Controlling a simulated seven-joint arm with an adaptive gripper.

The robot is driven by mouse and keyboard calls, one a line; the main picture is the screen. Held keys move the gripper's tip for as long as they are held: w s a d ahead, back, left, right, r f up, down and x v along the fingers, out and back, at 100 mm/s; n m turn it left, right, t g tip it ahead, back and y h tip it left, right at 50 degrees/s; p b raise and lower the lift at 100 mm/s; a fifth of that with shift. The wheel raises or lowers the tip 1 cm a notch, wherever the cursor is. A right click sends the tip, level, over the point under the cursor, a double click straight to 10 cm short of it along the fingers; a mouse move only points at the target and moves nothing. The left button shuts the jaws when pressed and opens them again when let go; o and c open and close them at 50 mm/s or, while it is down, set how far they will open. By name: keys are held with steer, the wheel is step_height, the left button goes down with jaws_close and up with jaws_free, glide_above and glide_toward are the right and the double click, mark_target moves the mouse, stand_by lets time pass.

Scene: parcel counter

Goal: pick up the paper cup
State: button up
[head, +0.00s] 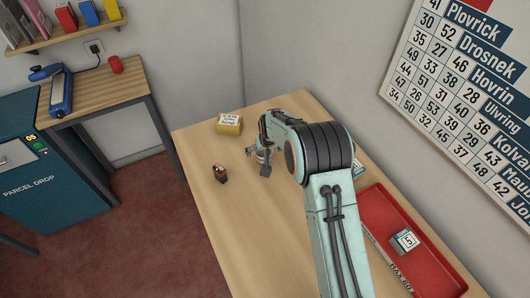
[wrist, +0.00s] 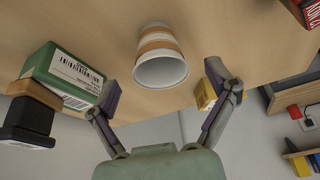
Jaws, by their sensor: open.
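The paper cup (wrist: 160,48) is white with orange-brown bands. My gripper (wrist: 164,84) is open, with one finger on each side of the cup's line and gaps showing between fingers and cup. In the head view my gripper (head: 258,160) is low over the table's far part, and my arm and fingers largely hide the cup there.
A green labelled box (wrist: 65,75) and a black stamp-like item (wrist: 28,118) are close beside the left finger. A yellow packet (head: 229,124) is near the right finger. A small red-and-black item (head: 220,173) stands apart. A red tray (head: 437,255) lies at right. The table's front left is clear.

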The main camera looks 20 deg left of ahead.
mark_target(263, 155)
steer(key=shift+x, duration=2.4)
steer(key=c, duration=0.8)
